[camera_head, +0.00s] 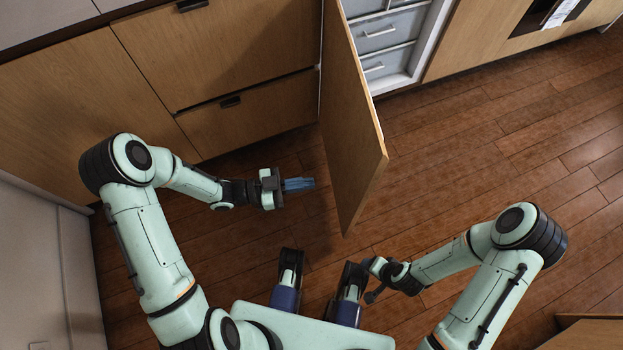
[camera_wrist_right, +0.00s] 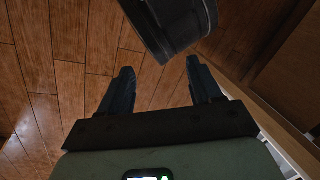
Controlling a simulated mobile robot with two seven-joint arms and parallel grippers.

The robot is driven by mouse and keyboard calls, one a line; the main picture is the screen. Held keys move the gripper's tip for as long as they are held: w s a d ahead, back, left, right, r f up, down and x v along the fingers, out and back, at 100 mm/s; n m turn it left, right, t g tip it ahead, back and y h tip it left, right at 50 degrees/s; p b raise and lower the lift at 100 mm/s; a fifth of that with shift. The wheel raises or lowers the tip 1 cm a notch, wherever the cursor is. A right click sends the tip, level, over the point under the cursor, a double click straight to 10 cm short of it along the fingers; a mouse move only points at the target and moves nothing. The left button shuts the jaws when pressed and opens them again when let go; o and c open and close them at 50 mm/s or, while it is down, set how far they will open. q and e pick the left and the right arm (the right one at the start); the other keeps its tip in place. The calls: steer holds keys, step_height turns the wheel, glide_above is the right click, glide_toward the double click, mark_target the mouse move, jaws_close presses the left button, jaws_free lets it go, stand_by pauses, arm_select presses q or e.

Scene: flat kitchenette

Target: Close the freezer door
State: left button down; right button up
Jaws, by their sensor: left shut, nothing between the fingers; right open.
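The freezer door (camera_head: 352,130) is a wooden panel standing wide open in the head view, swung out from the cabinet front. Behind it the freezer interior (camera_head: 389,38) shows white drawers with handles. My left gripper (camera_head: 300,184) is shut and empty, just left of the door's outer wooden face, with a small gap between them. My right gripper is to the right of the door, low near my base; its fingers are hard to make out in the head view. In the right wrist view the right gripper (camera_wrist_right: 160,90) is open, with nothing between its fingers.
Wooden cabinets with drawers (camera_head: 215,50) line the wall left of the freezer. An oven-like dark front (camera_head: 540,17) is at the top right. The wooden floor (camera_head: 480,150) is clear right of the door. A wooden edge (camera_head: 590,335) shows at the lower right.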

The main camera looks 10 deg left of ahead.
mark_target(360, 176)
arm_select(q)
steer(key=b+x, duration=0.1)
steer(key=x, duration=1)
steer(key=shift+d, duration=0.35)
arm_select(e)
steer(key=shift+w+d+f+t, duration=0.2)
steer(key=shift+w+d+f, duration=0.2)
steer(key=shift+w, duration=0.25)
steer(key=shift+w+d+f+t, duration=0.2)
steer(key=shift+w+d+f, duration=0.05)
steer(key=shift+w+f, duration=0.3)
arm_select(q)
steer(key=shift+w+d, duration=0.1)
